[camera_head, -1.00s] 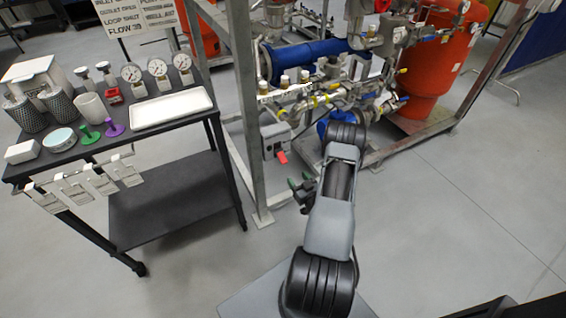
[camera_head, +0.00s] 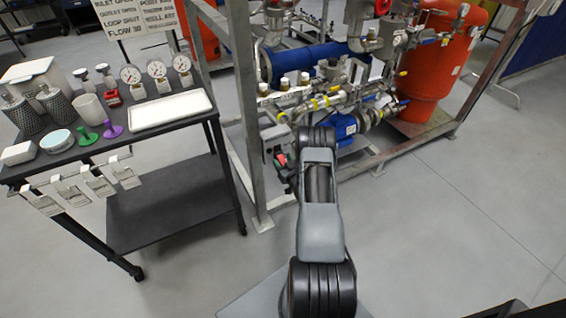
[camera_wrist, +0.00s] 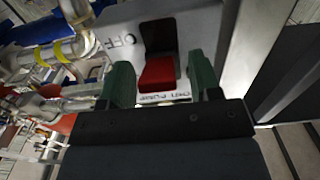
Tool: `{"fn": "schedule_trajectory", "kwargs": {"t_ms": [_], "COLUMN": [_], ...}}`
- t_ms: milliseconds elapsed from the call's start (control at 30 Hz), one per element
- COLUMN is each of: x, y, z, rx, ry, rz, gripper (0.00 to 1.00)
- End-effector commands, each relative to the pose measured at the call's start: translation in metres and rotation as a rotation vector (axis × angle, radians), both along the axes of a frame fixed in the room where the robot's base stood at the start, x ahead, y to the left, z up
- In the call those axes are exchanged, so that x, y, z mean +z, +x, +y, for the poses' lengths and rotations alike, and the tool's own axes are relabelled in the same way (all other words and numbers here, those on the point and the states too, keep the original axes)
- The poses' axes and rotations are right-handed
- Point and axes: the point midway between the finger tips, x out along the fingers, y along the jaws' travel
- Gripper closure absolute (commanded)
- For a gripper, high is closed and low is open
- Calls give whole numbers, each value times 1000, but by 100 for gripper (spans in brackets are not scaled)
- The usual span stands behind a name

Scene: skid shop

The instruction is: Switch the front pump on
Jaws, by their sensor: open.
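The pump switch is a grey box (camera_head: 268,133) on the skid frame's near post, with a red lever (camera_wrist: 158,73). In the wrist view, the word OFF shows beside the lever's slot on the box's pale face (camera_wrist: 115,22). A label reading partly PUMP is partly hidden by my gripper. My gripper (camera_wrist: 162,84) is open, with its green fingers on either side of the red lever. I cannot tell whether they touch it. In the head view, my gripper (camera_head: 286,176) is at the box, partly hidden by my arm. A blue pump (camera_head: 341,126) sits behind.
A black cart (camera_head: 165,130) with gauges and a white tray (camera_head: 171,109) stands left. The skid's steel post (camera_head: 247,110) is close beside the switch box. Pipes, valves and an orange tank (camera_head: 432,75) fill the skid. The floor at right is clear.

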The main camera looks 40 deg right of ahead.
Motion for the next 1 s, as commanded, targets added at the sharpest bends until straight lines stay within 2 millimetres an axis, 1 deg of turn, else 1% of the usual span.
{"fn": "schedule_trajectory", "kwargs": {"t_ms": [333, 833, 867, 1000], "x": [0, 0, 0, 1], "y": [2, 2, 2, 2], "z": [0, 0, 0, 0], "rx": [0, 0, 0, 0], "ry": [0, 0, 0, 1], "rz": [0, 0, 0, 9], "gripper": [43, 90, 92, 92]}}
